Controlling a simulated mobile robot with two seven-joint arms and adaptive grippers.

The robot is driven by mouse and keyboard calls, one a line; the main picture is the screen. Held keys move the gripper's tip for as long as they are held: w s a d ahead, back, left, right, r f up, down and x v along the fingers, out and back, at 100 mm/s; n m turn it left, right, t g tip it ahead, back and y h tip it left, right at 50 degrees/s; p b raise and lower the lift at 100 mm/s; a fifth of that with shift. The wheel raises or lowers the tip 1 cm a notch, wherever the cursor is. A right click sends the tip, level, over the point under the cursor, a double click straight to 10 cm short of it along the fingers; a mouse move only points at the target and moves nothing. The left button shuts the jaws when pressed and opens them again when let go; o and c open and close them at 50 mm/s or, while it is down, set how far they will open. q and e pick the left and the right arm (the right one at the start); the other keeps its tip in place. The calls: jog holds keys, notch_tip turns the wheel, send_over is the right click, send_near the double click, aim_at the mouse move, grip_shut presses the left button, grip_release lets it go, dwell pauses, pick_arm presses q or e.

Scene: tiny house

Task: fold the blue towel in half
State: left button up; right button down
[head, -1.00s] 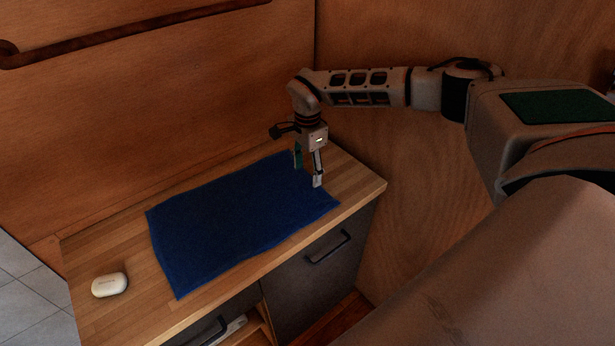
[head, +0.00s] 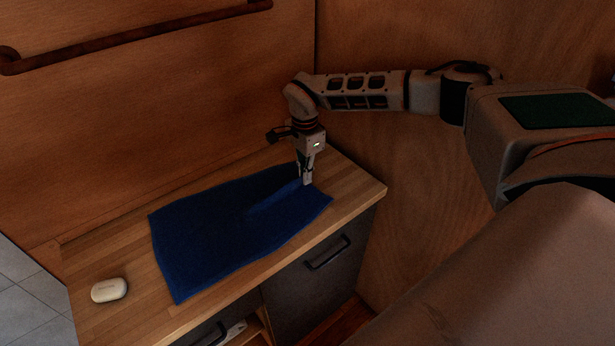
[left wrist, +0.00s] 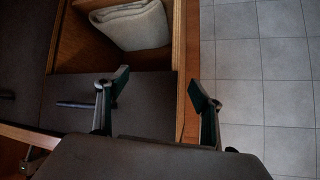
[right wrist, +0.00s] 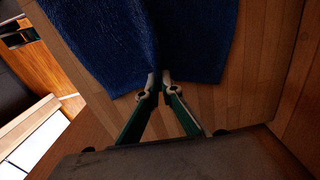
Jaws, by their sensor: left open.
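The blue towel (head: 215,240) lies spread on the wooden countertop, with a raised crease running from its right end toward its middle. My right gripper (head: 306,182) points down at the towel's right end. In the right wrist view its fingertips (right wrist: 160,78) are closed together on the edge of the towel (right wrist: 110,40), which is pinched between two hanging corners. My left gripper (left wrist: 160,85) is open and empty in the left wrist view, away from the towel, in front of the cabinet. It is not in the head view.
A white soap-like object (head: 109,290) sits on the countertop (head: 95,255) left of the towel. Wooden walls stand behind and right of the counter. Dark drawers with handles (head: 328,254) are below. A folded light cloth (left wrist: 135,25) lies in an open compartment.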

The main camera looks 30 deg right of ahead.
jog(key=a+r, duration=1.7)
jog(key=a, duration=0.3)
jog(key=a+f+b, duration=0.2)
jog(key=a+f, duration=0.3)
jog(key=a, duration=0.1)
jog(key=a+f+b, duration=0.2)
jog(key=a+f, duration=0.3)
jog(key=a, duration=0.2)
jog(key=a+f+b, duration=0.3)
jog(key=a+f, duration=0.2)
jog(key=a, duration=0.1)
jog(key=shift+a+f, duration=0.15)
jog(key=shift+f, duration=0.05)
jog(key=shift+a+f+b, duration=0.3)
jog(key=shift+a+b, duration=0.05)
jog(key=shift+a, duration=0.05)
jog(key=c, duration=2.6)
grip_release()
jog(key=o, duration=1.3)
pick_arm(q)
jog(key=shift+h, duration=0.4)
jog(key=f, duration=0.1)
jog(key=d+f, duration=0.1)
jog(key=f, duration=0.3)
jog(key=shift+w+d+f, duration=0.2)
jog(key=shift+d, duration=0.05)
pick_arm(e)
jog(key=shift+o, duration=0.2)
pick_arm(q)
jog(key=shift+f, duration=0.1)
